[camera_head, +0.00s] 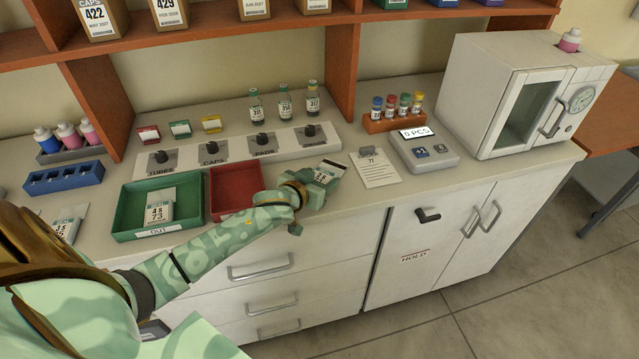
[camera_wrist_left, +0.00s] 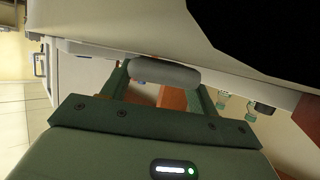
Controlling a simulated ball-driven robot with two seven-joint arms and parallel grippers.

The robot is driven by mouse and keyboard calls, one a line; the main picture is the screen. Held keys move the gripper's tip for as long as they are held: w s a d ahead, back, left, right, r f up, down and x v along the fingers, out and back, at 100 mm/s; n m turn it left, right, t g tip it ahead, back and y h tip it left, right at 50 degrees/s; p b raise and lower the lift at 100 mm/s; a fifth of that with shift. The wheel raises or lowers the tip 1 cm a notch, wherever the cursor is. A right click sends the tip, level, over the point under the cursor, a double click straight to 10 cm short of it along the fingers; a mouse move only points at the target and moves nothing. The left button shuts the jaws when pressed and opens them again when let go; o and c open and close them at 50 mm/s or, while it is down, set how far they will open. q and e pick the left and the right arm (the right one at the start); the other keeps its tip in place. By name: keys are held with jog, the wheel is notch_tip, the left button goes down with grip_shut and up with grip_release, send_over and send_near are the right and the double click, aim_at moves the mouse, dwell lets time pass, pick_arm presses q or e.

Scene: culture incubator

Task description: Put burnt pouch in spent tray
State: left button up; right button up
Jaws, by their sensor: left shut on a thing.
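My left gripper (camera_head: 306,190) is over the counter, to the right of the red tray. It is shut on a pale pouch with a dark band (camera_head: 329,170), held beyond the fingers and tilted. Whether the pouch is burnt is too small to tell. In the left wrist view, the gripper (camera_wrist_left: 163,85) has a grey rounded piece (camera_wrist_left: 165,72) between its fingers. The red tray (camera_head: 236,213) looks empty, partly behind my left forearm. The green tray (camera_head: 163,231) is marked OUT and holds a pouch (camera_head: 159,209). I read no "spent" label. My right gripper is not in view.
A white panel with several knobs (camera_head: 238,152) and bottles stands behind the trays. A paper sheet (camera_head: 375,170), a counting device (camera_head: 423,150) and a white incubator (camera_head: 518,96) are to the right. A blue rack (camera_head: 63,178) is at the left. The counter's front edge is close to my gripper.

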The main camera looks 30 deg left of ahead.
pick_arm(q)
jog(key=shift+f, duration=0.1)
jog(key=shift+f, duration=0.1)
jog(key=o, duration=1)
jog(key=shift+c, duration=0.2)
